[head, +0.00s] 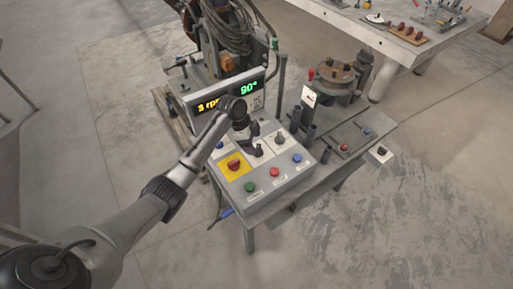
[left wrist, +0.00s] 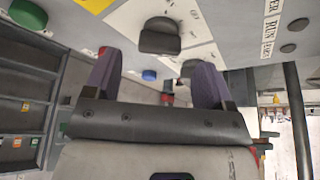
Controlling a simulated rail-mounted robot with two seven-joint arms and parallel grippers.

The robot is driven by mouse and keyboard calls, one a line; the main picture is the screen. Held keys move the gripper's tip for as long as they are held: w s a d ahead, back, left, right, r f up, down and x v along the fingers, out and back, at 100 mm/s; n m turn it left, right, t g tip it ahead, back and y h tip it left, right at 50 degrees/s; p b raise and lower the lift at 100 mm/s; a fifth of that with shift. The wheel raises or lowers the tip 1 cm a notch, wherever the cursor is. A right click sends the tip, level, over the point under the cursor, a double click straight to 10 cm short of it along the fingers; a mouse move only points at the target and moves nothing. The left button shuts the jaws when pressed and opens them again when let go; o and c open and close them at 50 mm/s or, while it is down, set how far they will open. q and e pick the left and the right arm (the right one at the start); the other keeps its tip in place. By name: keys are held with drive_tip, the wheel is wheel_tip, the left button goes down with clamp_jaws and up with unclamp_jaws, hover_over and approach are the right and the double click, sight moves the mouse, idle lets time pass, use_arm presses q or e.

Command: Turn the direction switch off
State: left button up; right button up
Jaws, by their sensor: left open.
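A grey sloped control panel (head: 262,198) stands in the middle of the head view. A dark selector switch (head: 281,139) sits on a white plate at its upper right. The left wrist view shows a dark selector knob (left wrist: 160,37) on a white plate, beyond and between my fingers. A second dark knob (left wrist: 188,66) is partly hidden by the right-hand finger. I cannot read which one is labelled as the direction switch. My left gripper (head: 252,147) is open and empty, just over the panel; its two purple-grey fingers (left wrist: 155,78) stand apart. My right gripper is not in view.
A red rotary switch on a yellow plate (head: 226,169), a green button (head: 249,187), a red button (head: 275,172) and a blue button (head: 297,157) crowd the panel. A lit display (head: 248,91) stands behind. A round positioner table (head: 335,75) is at right. Floor in front is clear.

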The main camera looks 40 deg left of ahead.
sight(257, 148)
use_arm(q)
drive_tip(key=shift+x, duration=1.9)
